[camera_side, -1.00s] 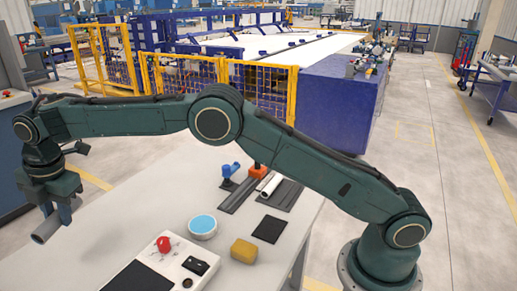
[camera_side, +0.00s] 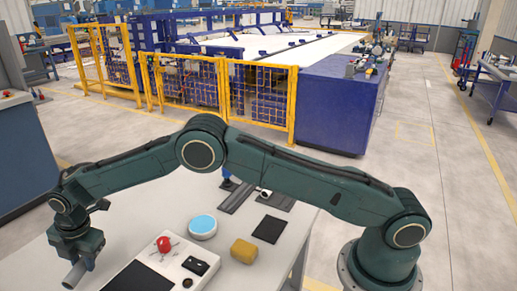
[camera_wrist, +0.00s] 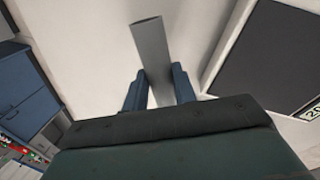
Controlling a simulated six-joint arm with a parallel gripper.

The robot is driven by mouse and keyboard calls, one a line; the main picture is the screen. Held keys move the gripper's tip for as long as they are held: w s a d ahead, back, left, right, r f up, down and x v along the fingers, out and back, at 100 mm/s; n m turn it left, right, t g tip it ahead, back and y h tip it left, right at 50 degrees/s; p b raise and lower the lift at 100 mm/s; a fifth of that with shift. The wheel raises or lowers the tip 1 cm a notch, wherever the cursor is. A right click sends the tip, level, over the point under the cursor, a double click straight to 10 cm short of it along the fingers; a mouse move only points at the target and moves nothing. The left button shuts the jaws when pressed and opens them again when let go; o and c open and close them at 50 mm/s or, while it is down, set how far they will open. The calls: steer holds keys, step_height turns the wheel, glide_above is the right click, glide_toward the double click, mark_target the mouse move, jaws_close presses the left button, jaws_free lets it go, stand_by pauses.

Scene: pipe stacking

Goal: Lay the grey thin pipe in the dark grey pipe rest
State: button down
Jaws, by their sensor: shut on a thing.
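The grey thin pipe (camera_side: 73,278) is held in my gripper (camera_side: 80,258) at the left of the side view, low near the table's left edge. In the wrist view the pipe (camera_wrist: 151,50) sticks out between the two fingers of my gripper (camera_wrist: 158,88), which are shut on it. Two dark grey strips, one of them (camera_side: 237,197), lie on the far part of the table, partly hidden by my arm. I cannot tell for sure which dark grey piece there is the pipe rest.
A dark panel (camera_wrist: 275,55) lies right in the wrist view.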

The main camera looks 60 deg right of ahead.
mark_target(94, 281)
steer(key=shift+f, duration=0.25)
steer(key=shift+s+x, duration=0.2)
steer(key=shift+x, duration=0.8)
steer(key=shift+s+x, duration=0.2)
steer(key=shift+x, duration=0.85)
steer(key=shift+d+f, duration=0.2)
steer(key=shift+f, duration=0.05)
steer(key=c, duration=1.4)
jaws_free()
steer(key=a+v, duration=0.1)
steer(key=v, duration=1.1)
steer(key=shift+d+r, duration=0.2)
steer(key=shift+d, duration=0.25)
